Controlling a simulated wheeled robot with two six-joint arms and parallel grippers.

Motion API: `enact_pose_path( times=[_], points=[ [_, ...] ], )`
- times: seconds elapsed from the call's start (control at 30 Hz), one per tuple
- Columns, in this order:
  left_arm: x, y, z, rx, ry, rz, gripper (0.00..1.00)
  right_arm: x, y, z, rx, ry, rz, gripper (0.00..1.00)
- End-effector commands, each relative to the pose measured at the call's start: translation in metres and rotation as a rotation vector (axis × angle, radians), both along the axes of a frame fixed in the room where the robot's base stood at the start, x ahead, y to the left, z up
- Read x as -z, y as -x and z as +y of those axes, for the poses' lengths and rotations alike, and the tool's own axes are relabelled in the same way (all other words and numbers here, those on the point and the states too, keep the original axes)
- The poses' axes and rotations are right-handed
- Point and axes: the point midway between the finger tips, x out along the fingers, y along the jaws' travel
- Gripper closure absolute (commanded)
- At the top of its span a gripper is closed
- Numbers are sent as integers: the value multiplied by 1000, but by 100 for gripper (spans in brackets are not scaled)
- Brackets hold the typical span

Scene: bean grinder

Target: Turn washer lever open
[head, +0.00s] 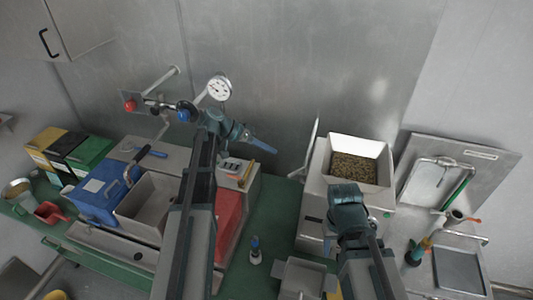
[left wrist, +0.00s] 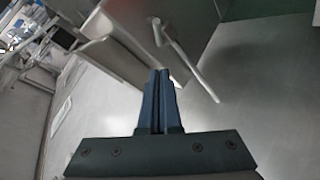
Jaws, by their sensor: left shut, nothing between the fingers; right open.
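A thin pale lever (head: 312,145) stands upright at the left side of the box of beans (head: 312,190). In the left wrist view, a pale bent lever (left wrist: 190,68) hangs from a box side (left wrist: 125,28), just beyond and right of my fingertips. I take it as the washer lever, but no label shows. My left gripper (head: 274,150) is shut and empty, pointing right toward the lever with a gap between. Its fingers also show in the left wrist view (left wrist: 160,72). My right gripper (head: 348,190) is open in front of the bean box; its fingertips are hard to make out.
A pipe with a red knob (head: 130,106) and a gauge (head: 219,88) is behind my left arm. Blue (head: 97,197) and red (head: 229,215) boxes stand on the green bench (head: 268,218). The wall is close behind.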

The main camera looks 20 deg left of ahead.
Motion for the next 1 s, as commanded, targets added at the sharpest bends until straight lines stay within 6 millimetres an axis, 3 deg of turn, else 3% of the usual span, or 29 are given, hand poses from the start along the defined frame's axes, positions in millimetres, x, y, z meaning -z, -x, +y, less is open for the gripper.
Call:
enact_pose_path(
  times=[0.03,0.3,0.6,1.0],
  points=[
    [14,-3,-10,2,0,-1,100,14,0,0,-2,0,0,50],
    [45,-19,-51,2,-1,-1,100,45,0,0,1,-1,-2,50],
    [68,-5,-61,-1,1,0,100,68,-1,0,3,-1,-3,50],
    [70,-3,-64,-2,0,0,100,70,-1,0,4,-1,-3,50]
  ],
)
